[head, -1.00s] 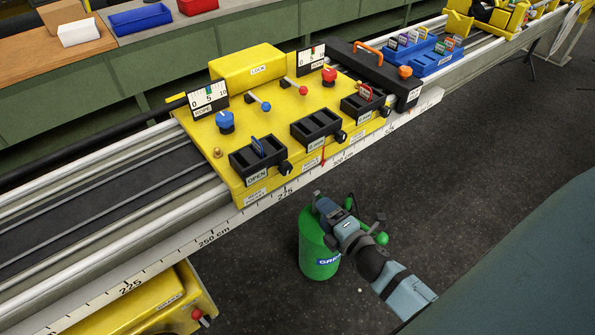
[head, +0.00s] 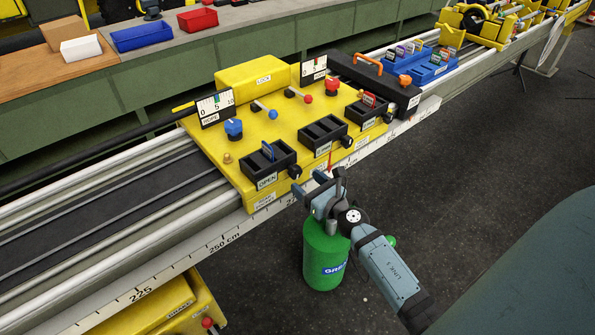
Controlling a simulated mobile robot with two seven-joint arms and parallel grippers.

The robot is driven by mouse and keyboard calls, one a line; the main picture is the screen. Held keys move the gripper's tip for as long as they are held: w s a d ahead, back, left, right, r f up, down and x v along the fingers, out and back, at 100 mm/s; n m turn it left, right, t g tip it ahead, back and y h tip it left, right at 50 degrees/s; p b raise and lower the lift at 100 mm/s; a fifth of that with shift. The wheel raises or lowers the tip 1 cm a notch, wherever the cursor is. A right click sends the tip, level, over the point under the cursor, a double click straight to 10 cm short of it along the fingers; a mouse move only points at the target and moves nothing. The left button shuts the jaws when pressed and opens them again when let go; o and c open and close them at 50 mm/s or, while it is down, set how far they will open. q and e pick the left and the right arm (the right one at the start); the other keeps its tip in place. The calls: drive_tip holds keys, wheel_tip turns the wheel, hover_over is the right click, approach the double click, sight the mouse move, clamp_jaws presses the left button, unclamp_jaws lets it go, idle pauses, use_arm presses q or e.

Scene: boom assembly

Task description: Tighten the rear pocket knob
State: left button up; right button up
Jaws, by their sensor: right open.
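The yellow carriage plate (head: 215,160) rides on the rail and carries three black pockets along its front edge. The left pocket (head: 287,153), labelled OPEN, holds a blue card and has a black knob (head: 295,171) at its front right. The middle pocket (head: 325,126) looks empty and has a black knob (head: 347,141). The right pocket (head: 358,115) holds a red card and has a black knob (head: 388,117). I cannot tell from labels which one is the rear pocket. My right gripper (head: 308,186) is open and empty, just in front of and below the OPEN pocket's knob, apparently apart from it. My left gripper is out of view.
A green canister (head: 325,258) stands on the floor below my right gripper. The rail's scale strip (head: 190,262) runs along the front edge. A black block with an orange handle (head: 368,75) and a blue card tray (head: 432,70) lie to the right. Open floor is at right.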

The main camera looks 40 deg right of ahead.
sight(298, 175)
drive_tip(key=shift+w+a, duration=0.2)
drive_tip(key=shift+w, duration=2.1)
drive_tip(key=c, duration=0.9)
